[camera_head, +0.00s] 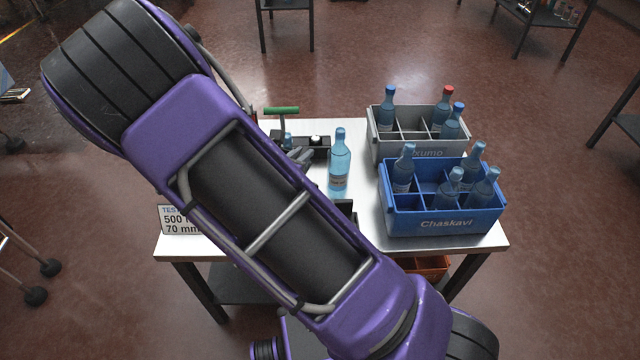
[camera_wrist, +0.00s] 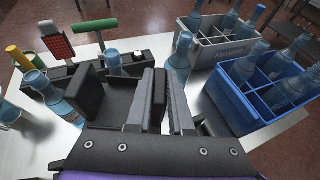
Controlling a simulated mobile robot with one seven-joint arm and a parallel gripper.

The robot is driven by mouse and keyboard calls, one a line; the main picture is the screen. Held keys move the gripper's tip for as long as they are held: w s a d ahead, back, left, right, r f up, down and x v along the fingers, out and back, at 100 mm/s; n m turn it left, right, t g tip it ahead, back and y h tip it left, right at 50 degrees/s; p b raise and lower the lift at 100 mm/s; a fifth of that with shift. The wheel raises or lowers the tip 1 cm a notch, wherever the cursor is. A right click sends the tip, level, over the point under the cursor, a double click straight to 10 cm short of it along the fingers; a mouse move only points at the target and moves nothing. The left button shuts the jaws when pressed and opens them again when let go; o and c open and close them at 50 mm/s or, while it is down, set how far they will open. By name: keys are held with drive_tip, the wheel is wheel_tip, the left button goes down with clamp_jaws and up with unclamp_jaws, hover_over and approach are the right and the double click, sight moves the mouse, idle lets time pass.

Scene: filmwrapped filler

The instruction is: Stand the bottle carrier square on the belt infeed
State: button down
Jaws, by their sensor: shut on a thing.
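Two bottle carriers stand on the table's right side. The grey one (camera_head: 405,146), at the back, holds several bottles with blue or red caps. The blue carrier (camera_head: 445,222), marked Chaskavi, is in front with several bottles; in the wrist view the blue carrier (camera_wrist: 240,105) and grey carrier (camera_wrist: 213,46) are at the right. My gripper (camera_wrist: 160,100) is left of both, apart from them. Its grey fingers appear shut on an upright black plate (camera_wrist: 158,98); what this belongs to is unclear. In the head view my arm hides most of the gripper. I cannot make out a belt infeed.
A light blue bottle (camera_head: 340,168) stands alone left of the carriers. A black stand with a green handle (camera_head: 282,110) is at the back. A sign (camera_head: 178,219) stands at the table's left edge. Bare tabletop (camera_head: 362,205) shows before the lone bottle.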

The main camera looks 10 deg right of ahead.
wheel_tip(320, 180, down, 17)
drive_tip(key=b, duration=0.3)
drive_tip(key=shift+r, duration=0.1)
drive_tip(key=shift+f, duration=0.25)
drive_tip(key=c, duration=0.8)
unclamp_jaws()
drive_tip(key=shift+r, duration=0.15)
